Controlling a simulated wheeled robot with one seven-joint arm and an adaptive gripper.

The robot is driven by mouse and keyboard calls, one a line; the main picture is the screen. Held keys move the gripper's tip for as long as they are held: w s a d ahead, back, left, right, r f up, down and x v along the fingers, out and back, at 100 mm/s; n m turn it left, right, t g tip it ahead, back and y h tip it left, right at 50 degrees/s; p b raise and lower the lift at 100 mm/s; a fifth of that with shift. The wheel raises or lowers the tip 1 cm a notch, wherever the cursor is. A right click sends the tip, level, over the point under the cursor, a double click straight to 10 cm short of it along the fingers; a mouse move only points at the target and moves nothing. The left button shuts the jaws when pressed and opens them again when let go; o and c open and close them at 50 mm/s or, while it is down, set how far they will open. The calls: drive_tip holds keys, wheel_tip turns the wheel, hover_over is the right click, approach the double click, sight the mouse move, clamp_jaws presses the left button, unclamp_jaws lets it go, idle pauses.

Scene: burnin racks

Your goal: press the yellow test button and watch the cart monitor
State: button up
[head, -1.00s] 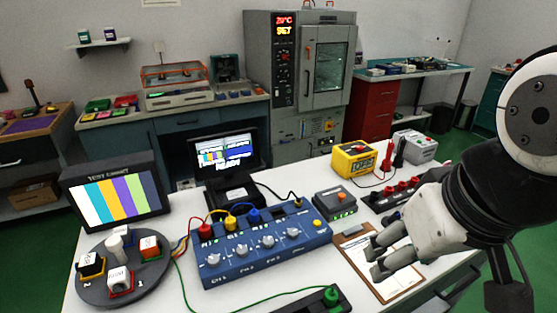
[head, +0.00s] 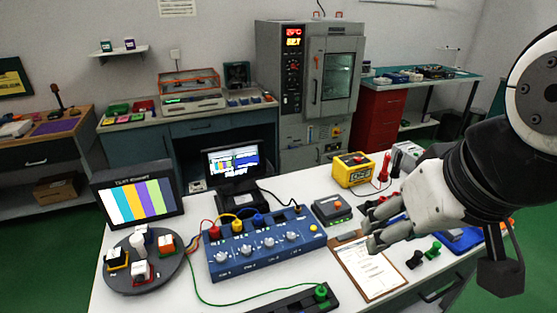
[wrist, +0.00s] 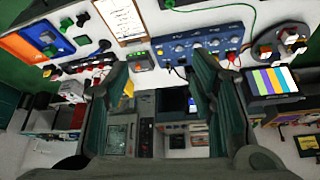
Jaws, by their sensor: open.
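The yellow test button (head: 313,228) sits at the right end of the top of a blue box (head: 222,268) with white knobs. My gripper (head: 369,226) is open and empty, right of the button and apart from it, above the clipboard's upper part. Its two fingers (wrist: 158,85) also show spread in the wrist view. Two screens are lit: a monitor with colour bars (head: 143,203) at left, and a smaller dark monitor (head: 233,160) behind the blue box with bars and text too small to read. I cannot tell which is the cart monitor.
A clipboard (head: 372,275) lies under my gripper. A grey box with an orange button (head: 332,209) and a yellow meter (head: 353,170) stand behind it. A round turntable (head: 165,280) is at left, a green-knobbed block (head: 300,300) in front. Black and green plugs (head: 424,254) stand right.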

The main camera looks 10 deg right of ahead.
drive_tip(key=shift+w+f, duration=0.15)
clamp_jaws()
idle(1.2)
